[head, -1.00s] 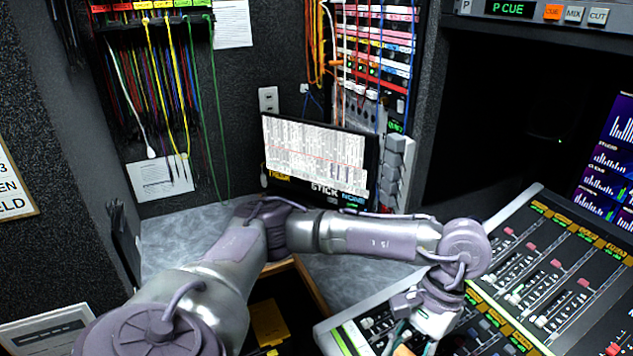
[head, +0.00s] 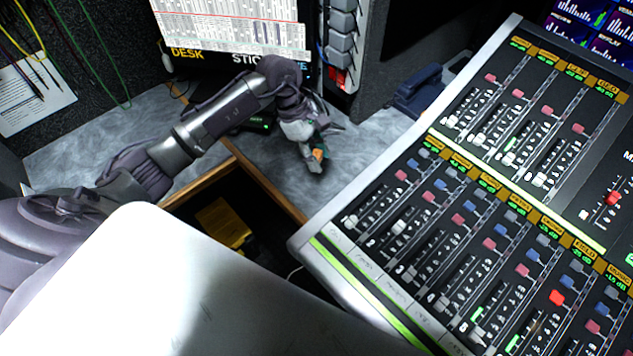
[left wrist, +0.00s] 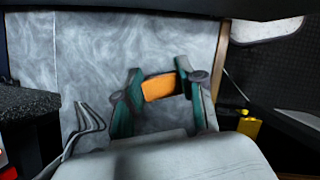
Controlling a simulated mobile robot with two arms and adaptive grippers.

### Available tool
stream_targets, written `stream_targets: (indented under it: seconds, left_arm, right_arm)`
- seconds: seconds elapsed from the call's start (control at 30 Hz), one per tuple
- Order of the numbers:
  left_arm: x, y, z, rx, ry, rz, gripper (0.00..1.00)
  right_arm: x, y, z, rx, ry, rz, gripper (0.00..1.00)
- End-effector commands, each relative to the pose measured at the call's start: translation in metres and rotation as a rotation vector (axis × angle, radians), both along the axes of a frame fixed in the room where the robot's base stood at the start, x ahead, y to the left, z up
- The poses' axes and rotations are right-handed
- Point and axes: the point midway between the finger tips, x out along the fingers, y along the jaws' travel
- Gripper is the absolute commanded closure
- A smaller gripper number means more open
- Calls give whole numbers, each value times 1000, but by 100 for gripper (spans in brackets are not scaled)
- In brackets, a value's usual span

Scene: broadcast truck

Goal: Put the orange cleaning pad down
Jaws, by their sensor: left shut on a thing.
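The orange cleaning pad (left wrist: 159,87) is between the two fingers of my left gripper (left wrist: 160,90) in the left wrist view. The fingers are shut on it, one on each side. In the head view, my left gripper (head: 318,160) points down over the grey marbled counter (head: 372,148), and the pad (head: 318,155) shows as a small orange patch at its tip. The pad is low over the counter; I cannot tell whether it touches. My right gripper is not in view.
The mixing console (head: 330,218) with many faders fills the right side. An open drawer space with a yellow item (head: 222,224) lies in front of the counter. A monitor (head: 240,30) stands behind, and a dark blue object (head: 420,92) sits at the counter's back right.

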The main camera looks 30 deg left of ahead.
Motion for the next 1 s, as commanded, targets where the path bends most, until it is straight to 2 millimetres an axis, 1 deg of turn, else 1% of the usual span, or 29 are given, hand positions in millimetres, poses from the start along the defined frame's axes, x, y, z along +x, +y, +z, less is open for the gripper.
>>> stream_targets:
  seconds: [0.03,0.1,0.27,0.5,0.57,0.8,0.97,1.0]
  left_arm:
    - [-1,0,-15,-1,3,0,99]
    - [-1,-1,-27,-1,2,-2,99]
    - [0,0,-40,0,1,-4,99]
    - [0,-1,-79,-1,1,-6,99]
    - [0,-1,-84,-1,0,-7,99]
    - [0,0,-82,0,0,-8,99]
    - [0,0,-87,1,-1,-7,99]
    - [0,0,-85,1,-1,-7,55]
  right_arm:
    - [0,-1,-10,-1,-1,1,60]
    - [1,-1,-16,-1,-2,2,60]
    - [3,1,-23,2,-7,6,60]
    - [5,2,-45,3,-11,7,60]
    - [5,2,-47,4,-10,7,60]
    - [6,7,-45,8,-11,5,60]
    - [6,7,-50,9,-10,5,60]
    - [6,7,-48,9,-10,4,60]
